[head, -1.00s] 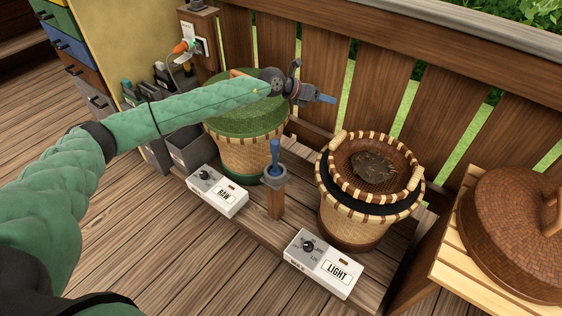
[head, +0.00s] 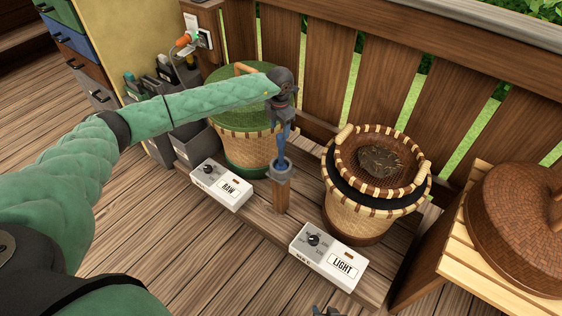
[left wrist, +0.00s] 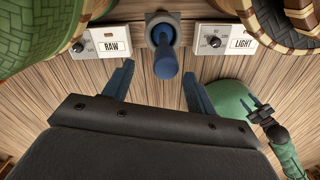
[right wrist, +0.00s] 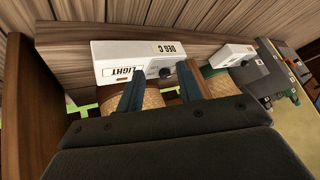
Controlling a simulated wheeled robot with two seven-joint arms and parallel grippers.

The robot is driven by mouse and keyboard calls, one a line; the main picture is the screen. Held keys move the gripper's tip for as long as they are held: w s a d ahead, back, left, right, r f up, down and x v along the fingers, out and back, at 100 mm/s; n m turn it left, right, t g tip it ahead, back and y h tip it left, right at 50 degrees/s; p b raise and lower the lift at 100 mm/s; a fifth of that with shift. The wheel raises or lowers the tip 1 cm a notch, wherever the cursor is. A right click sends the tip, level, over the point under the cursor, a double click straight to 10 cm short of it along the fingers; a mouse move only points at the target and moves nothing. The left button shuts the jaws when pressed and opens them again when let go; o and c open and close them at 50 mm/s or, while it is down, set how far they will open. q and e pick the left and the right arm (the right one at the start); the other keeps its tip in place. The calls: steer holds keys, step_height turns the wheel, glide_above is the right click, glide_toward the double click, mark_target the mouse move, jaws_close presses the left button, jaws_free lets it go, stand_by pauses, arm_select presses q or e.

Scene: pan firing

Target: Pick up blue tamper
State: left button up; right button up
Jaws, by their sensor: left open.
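The blue tamper (head: 281,160) stands upright in a grey ring holder (head: 281,172) on a short wooden post. In the left wrist view the tamper (left wrist: 166,62) shows ahead of the fingertips, between their lines. My left gripper (head: 284,136) is open and points down just above the tamper. In the left wrist view its fingers (left wrist: 158,70) are spread, with nothing held. In the head view it overlaps the tamper's top, so any contact is unclear. My right gripper (right wrist: 160,72) is open and empty, away from the tamper, facing the LIGHT box (right wrist: 135,62).
A green-topped basket (head: 250,150) is behind left, and a woven basket (head: 357,215) is right. A brown domed lid (head: 520,230) sits on a slatted table. A wooden fence (head: 385,85) closes the back.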

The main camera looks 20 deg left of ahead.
mark_target(281, 135)
arm_select(q)
steer(key=f, duration=0.5)
steer(key=shift+s+d+f+p, duration=0.1)
steer(key=shift+s+d+p, duration=0.2)
steer(key=shift+d+p, duration=0.05)
steer(key=shift+f, duration=0.45)
arm_select(e)
steer(key=r, duration=0.3)
steer(key=shift+w+a+r, duration=0.1)
steer(key=shift+w+r, duration=0.1)
steer(key=shift+r, duration=0.05)
arm_select(q)
steer(key=shift+c, duration=0.3)
jaws_close()
